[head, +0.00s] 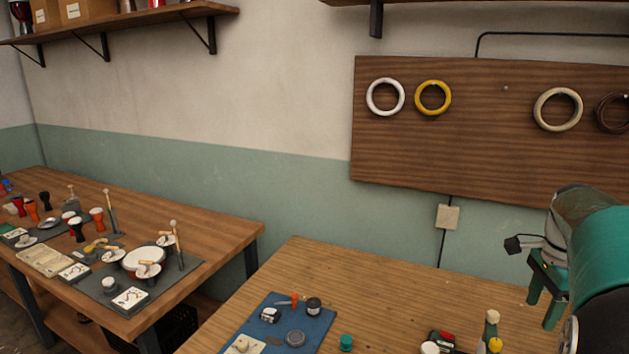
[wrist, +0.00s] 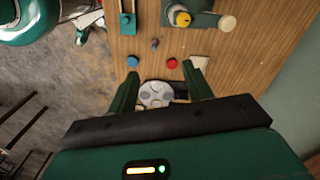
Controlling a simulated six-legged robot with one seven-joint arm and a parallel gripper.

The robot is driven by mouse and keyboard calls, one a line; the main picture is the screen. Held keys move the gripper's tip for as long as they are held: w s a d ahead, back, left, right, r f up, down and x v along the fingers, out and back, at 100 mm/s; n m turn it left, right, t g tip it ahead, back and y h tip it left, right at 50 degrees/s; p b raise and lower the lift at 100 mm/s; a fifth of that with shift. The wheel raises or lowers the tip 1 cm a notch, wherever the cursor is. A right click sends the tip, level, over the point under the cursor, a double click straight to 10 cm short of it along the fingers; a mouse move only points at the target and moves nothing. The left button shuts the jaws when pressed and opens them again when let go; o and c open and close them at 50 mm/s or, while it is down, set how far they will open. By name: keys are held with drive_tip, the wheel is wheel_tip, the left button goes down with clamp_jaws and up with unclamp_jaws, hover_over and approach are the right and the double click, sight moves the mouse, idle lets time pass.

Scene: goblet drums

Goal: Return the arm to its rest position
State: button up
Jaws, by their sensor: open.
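My gripper (head: 541,308) is at the right edge of the head view, at the end of my teal arm, with its green fingers pointing down above the right end of the near wooden table (head: 400,285). In the wrist view my gripper (wrist: 160,70) shows two green fingers spread wide apart. Nothing is held between them. A grey round piece with paler discs (wrist: 155,94) shows beyond the gap, apart from the fingers as far as I can tell.
A blue mat (head: 270,335) with small parts and a small bottle (head: 491,328) are on the near table. A second table (head: 190,235) at left holds goblet drums and tools. A wooden board (head: 480,150) with rings hangs on the wall. The table's middle is clear.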

drive_tip(key=s+a+r+n+t, duration=0.1)
drive_tip(key=s+a+n, duration=0.1)
drive_tip(key=a+n, duration=0.5)
drive_tip(key=s+a+r+n+t, duration=0.1)
drive_tip(key=s+a+n+t, duration=0.15)
drive_tip(key=a, duration=0.85)
drive_tip(key=s+a+f+n+t, duration=0.1)
drive_tip(key=s+a+f+n, duration=0.1)
drive_tip(key=s+a+n, duration=0.2)
drive_tip(key=s+a+f+n+t, duration=0.1)
drive_tip(key=s+a+f+n, duration=0.1)
drive_tip(key=s+a+n, duration=0.2)
drive_tip(key=a+n, duration=0.3)
drive_tip(key=a, duration=0.2)
drive_tip(key=shift+a+f, duration=0.15)
drive_tip(key=shift+f, duration=0.05)
drive_tip(key=shift+s, duration=0.1)
drive_tip(key=shift+c, duration=0.2)
